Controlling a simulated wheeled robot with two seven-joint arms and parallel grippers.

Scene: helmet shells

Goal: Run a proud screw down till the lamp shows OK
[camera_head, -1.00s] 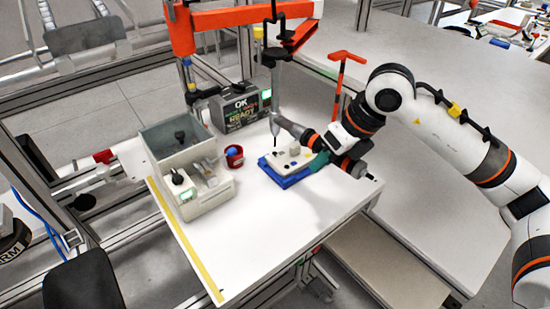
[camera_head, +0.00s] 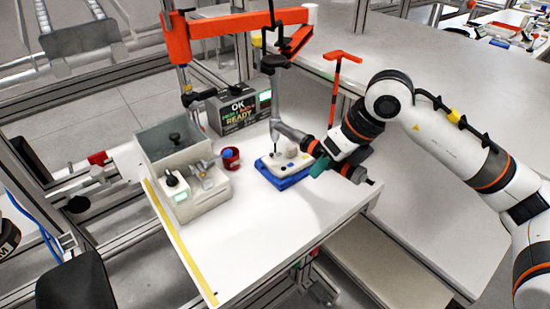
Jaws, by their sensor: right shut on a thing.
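The grey screwdriver (camera_head: 277,102) hangs upright from an orange arm, its thin dark bit pointing down. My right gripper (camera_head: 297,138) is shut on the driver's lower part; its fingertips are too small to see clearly. The bit is over the left part of a pale workpiece (camera_head: 289,157) on a blue fixture (camera_head: 290,181). I cannot tell whether it touches a screw; the screw heads are too small to judge. The dark lamp box (camera_head: 238,108) stands behind, showing "OK" and "READY", with a bright green panel (camera_head: 265,96) at its right. My left gripper is not in view.
A grey-white machine (camera_head: 203,200) with a clear bin stands left of the fixture. A red cup (camera_head: 231,158) with a blue piece sits between them. A red T-shaped post (camera_head: 337,85) rises behind my right wrist. The front of the white table (camera_head: 245,235) is clear.

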